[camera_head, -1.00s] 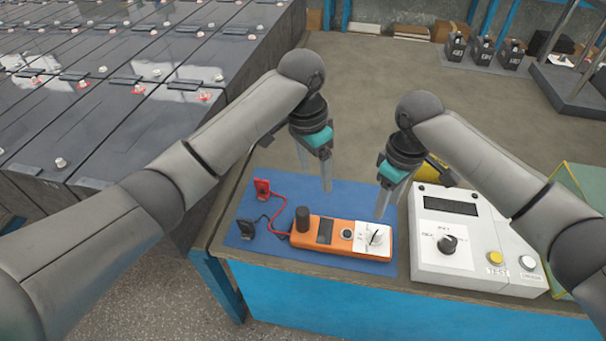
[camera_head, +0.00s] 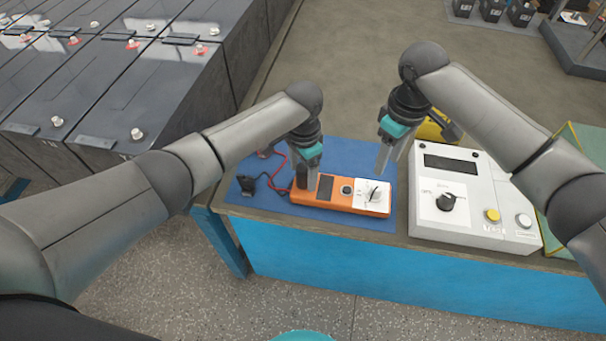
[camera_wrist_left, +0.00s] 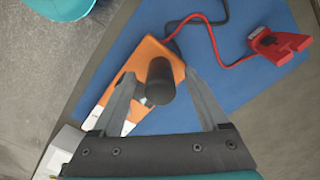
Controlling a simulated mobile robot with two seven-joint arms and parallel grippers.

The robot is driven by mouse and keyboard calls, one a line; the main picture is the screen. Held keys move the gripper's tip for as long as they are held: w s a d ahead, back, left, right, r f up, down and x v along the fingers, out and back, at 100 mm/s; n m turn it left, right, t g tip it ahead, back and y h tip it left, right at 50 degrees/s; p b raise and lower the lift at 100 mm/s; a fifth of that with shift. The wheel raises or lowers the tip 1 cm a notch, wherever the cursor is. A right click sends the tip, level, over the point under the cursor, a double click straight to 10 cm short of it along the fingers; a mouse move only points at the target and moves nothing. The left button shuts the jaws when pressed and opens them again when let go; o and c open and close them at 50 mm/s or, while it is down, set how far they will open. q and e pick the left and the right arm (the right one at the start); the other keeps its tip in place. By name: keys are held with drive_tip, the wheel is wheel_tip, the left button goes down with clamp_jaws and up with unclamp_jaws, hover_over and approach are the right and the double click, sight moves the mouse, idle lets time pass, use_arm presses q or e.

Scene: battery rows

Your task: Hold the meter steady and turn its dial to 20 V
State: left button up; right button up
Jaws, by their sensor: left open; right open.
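The orange meter (camera_head: 335,204) lies on a blue mat (camera_head: 345,152) near the bench's front edge. Its white dial plate with the dial (camera_head: 374,194) is at the right end. A black post (camera_wrist_left: 160,80) stands up from the meter's left end. My left gripper (camera_head: 303,184) is low over that end; in the left wrist view its open fingers (camera_wrist_left: 160,98) stand on either side of the post, apart from it as far as I can tell. In the head view the gripper partly hides the post. My right gripper (camera_head: 385,168) is open and empty above the dial.
A red clip (camera_wrist_left: 280,45) and a black clip (camera_head: 247,184) lie on the mat, with leads to the meter. A white test box (camera_head: 470,205) with a knob and buttons stands just right of the mat. Black batteries fill the left. The bench behind is largely clear.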

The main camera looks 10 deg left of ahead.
use_arm(q)
drive_tip(key=shift+f, duration=0.95)
drive_tip(key=shift+c, duration=0.2)
clamp_jaws()
idle(0.9)
use_arm(e)
drive_tip(key=shift+o, duration=1.4)
